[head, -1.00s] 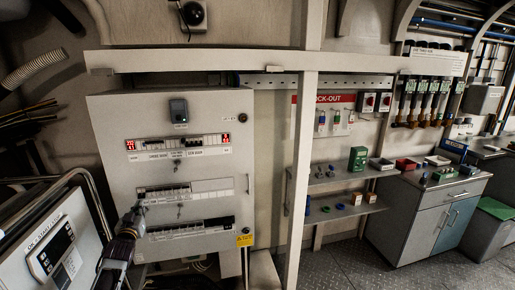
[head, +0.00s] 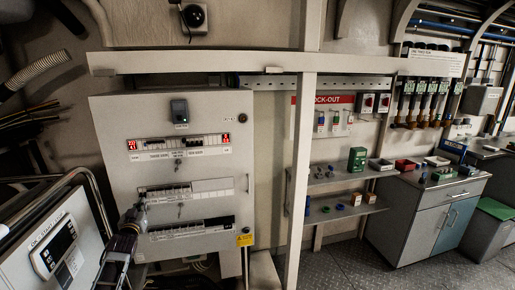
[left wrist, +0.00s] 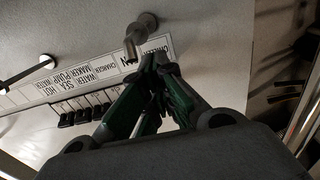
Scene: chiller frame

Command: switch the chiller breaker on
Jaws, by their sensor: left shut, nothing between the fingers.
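The white breaker panel (head: 115,190) stands at the left, with three rows of breakers. My left gripper (head: 140,208) is at the left end of the middle row (head: 170,192), close to the panel face. In the left wrist view my left gripper (left wrist: 162,62) is shut and empty, its tips over the end of a printed label strip (left wrist: 95,77). Several black breaker levers (left wrist: 85,112) show beside the fingers. The fingers hide the breakers at the strip's end, and I cannot make out the chiller breaker or its position. My right gripper is out of view.
Metal pegs (left wrist: 140,35) stick out from the panel near the fingertips. A white control box (head: 60,245) and a bent rail stand at the lower left. A white post (head: 299,180) rises right of the panel. Shelves and a grey cabinet (head: 415,220) are farther right.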

